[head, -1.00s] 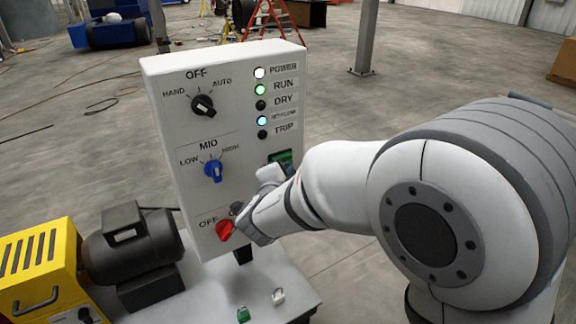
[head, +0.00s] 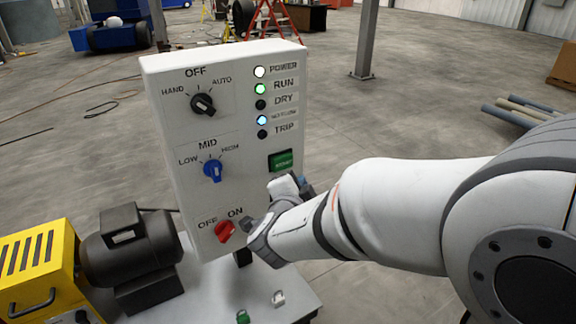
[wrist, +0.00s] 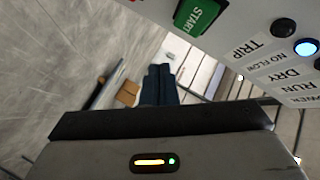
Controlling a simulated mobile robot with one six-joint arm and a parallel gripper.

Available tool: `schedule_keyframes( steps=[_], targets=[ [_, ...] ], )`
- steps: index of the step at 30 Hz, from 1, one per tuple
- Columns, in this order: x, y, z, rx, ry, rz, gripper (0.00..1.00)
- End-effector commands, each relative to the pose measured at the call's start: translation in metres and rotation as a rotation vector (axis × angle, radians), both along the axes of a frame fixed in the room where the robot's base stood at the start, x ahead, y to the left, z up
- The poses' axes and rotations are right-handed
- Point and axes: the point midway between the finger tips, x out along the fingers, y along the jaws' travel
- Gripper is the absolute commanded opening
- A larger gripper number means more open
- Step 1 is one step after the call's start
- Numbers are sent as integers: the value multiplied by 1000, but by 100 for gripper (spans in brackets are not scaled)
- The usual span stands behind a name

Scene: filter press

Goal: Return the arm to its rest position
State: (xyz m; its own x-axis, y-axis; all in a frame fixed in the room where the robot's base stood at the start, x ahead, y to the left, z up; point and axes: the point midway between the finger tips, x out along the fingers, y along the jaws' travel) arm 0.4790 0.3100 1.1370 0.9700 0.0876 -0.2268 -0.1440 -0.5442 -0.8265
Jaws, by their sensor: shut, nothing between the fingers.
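My gripper (head: 302,187) is in front of the lower right part of a white control panel (head: 225,130), beside the red OFF/ON switch (head: 224,231) and below the green START button (head: 281,160). My forearm and the wrist hide most of it in the head view. In the wrist view my gripper (wrist: 163,121) shows as a dark bar in front of a grey body, with nothing held. The START button (wrist: 197,16) also shows there, apart from the gripper. My arm reaches in from the right.
The POWER, RUN and NO FLOW lamps are lit; DRY and TRIP are dark. A black knob (head: 203,104) and a blue knob (head: 213,171) sit on the panel. A dark motor (head: 130,250) and yellow unit (head: 38,265) stand left. Open floor lies right; pipes (head: 520,112) lie there.

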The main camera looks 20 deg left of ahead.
Motion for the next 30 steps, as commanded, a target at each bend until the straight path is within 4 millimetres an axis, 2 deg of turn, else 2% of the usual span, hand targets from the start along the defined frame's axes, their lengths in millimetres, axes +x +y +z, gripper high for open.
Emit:
schedule_keyframes(
  steps=[15,20,25,30],
  targets=[
    [0,0,0,0,0,0,0],
    [7,-8,5,-14,25,44,0],
    [16,-40,15,-98,113,204,0],
    [0,-92,15,-263,239,386,0]
  ],
)
